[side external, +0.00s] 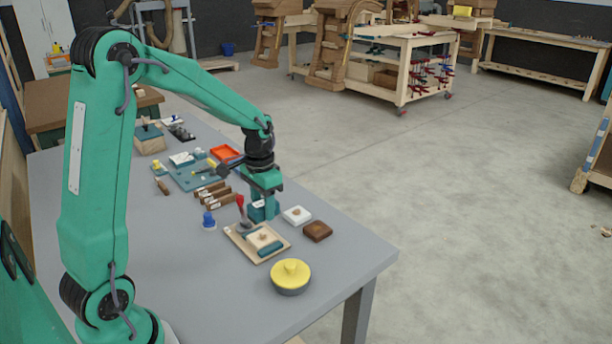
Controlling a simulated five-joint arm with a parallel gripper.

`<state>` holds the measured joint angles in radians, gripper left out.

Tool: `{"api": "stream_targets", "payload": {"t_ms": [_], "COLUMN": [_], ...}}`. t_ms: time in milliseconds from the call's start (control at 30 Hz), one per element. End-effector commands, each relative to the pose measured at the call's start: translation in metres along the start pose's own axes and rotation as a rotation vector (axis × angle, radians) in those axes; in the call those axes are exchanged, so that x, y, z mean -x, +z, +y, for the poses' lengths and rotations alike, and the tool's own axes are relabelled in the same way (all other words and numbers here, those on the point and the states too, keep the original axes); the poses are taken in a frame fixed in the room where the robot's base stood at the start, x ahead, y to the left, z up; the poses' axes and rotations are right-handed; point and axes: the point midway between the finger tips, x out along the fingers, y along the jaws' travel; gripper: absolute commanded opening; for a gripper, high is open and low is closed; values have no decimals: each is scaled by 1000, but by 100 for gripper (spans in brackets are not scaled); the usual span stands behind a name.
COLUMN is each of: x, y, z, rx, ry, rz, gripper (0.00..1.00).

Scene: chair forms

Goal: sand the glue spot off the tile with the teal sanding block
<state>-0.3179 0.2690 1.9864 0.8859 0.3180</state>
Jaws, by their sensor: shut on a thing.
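My gripper (263,207) points down over the table, shut on a teal block (262,213), which looks like the sanding block. The jaws hide part of it, and I cannot tell whether it touches the table. A cream tile (258,241) with a small tan spot (264,236) lies on a wooden board (238,238) in front of the gripper. The held block is behind this tile and apart from it. A white square piece (297,217) with a small tan mark sits just right of the gripper. I cannot tell for certain which one is the task's tile.
A brown block (317,231) and a yellow-lidded round tin (290,275) stand nearby. A blue object (209,221) and brown-handled tools (212,195) lie left. The table's right front corner is clear.

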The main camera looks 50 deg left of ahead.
Motion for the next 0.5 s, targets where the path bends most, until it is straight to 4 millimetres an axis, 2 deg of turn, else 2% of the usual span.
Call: {"api": "stream_targets", "payload": {"t_ms": [267,500], "x": [-4,-23], "y": [1,1], "z": [0,0], "rx": [0,0], "ry": [0,1], "rz": [-1,-3], "gripper": [23,23]}}
